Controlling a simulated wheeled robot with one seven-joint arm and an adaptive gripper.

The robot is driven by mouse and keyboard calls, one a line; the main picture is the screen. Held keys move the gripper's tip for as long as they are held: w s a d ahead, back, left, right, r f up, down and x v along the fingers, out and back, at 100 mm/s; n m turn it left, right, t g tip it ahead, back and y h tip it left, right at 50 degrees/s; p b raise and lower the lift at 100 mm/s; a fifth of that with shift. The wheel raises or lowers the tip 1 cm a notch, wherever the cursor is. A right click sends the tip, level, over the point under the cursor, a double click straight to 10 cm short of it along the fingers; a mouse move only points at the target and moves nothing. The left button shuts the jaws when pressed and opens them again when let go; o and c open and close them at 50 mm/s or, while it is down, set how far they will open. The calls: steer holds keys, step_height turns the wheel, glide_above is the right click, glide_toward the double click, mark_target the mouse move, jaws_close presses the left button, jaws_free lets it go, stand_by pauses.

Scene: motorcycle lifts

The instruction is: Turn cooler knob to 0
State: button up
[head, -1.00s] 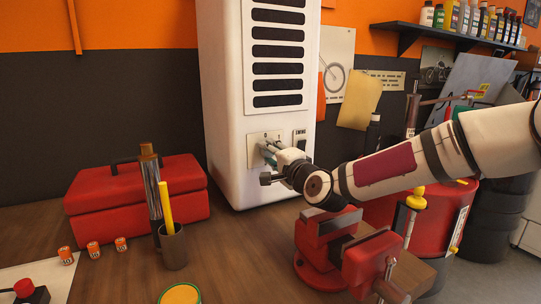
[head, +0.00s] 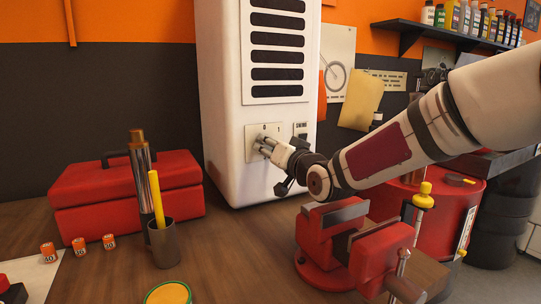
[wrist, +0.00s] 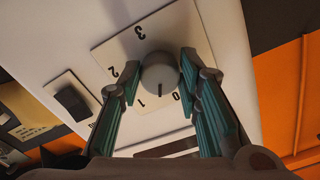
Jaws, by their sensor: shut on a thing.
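The cooler (head: 223,120) is a tall white cabinet with dark vent slots. Its grey round knob (wrist: 160,72) sits on a pale dial plate (wrist: 196,45) marked 0 to 3, which also shows in the head view (head: 251,152). The knob's dark pointer line lies between the 1 and the 0 in the wrist view. My gripper (wrist: 157,75) has its teal-padded fingers on either side of the knob and is shut on it. In the head view my gripper (head: 266,146) reaches the dial from the right and hides most of the knob.
A black rocker switch (wrist: 72,100) is beside the dial. A red vise (head: 345,240) stands below my arm.

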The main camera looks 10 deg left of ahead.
mark_target(264, 106)
steer(key=n+b, duration=0.4)
steer(key=n, duration=0.1)
steer(key=shift+n+b, duration=0.4)
stand_by(0.3)
steer(key=o, duration=1.1)
steer(key=shift+f, duration=0.1)
step_height(264, 106, up, 10)
steer(key=shift+r, duration=0.1)
